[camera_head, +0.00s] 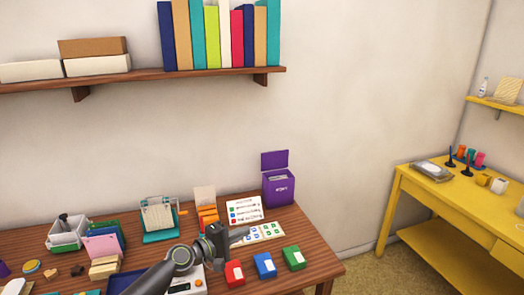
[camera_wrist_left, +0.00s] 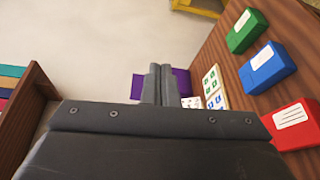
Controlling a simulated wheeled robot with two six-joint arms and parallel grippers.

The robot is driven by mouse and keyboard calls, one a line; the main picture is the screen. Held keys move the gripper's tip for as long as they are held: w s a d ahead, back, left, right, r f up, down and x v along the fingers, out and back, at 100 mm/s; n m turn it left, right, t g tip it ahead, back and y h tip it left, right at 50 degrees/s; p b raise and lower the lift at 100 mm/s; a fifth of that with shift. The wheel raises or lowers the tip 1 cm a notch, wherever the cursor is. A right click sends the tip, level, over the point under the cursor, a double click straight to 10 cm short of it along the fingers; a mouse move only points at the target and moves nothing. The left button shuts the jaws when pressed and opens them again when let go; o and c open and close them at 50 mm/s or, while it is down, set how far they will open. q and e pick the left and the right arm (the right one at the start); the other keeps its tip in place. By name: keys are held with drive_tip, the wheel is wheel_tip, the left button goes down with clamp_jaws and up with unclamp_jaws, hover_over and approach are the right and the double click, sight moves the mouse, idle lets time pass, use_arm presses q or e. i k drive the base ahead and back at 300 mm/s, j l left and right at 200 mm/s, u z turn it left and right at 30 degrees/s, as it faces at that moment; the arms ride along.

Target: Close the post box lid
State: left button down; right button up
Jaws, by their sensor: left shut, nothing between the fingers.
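The purple post box (camera_head: 279,191) stands at the back right of the wooden table, near the wall. Its lid (camera_head: 275,160) is raised upright at the back of the box, so the box is open. My left gripper (camera_head: 243,235) is shut and empty, in front of the box and to its left, apart from it. In the left wrist view my left gripper's fingers (camera_wrist_left: 157,84) are together and hide part of the purple post box (camera_wrist_left: 181,82) beyond them. My right gripper is not in view.
Red (camera_head: 234,273), blue (camera_head: 264,265) and green (camera_head: 293,257) inkpads lie along the table's front right. A stamp sheet (camera_head: 264,232) and a sign card (camera_head: 244,210) are near the box. A shelf (camera_head: 150,77) with books hangs above. A yellow desk (camera_head: 420,187) stands at right.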

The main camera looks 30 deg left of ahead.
sight(274, 159)
drive_tip(key=i+j, duration=1.2)
drive_tip(key=i+l, duration=0.2)
drive_tip(key=i, duration=0.25)
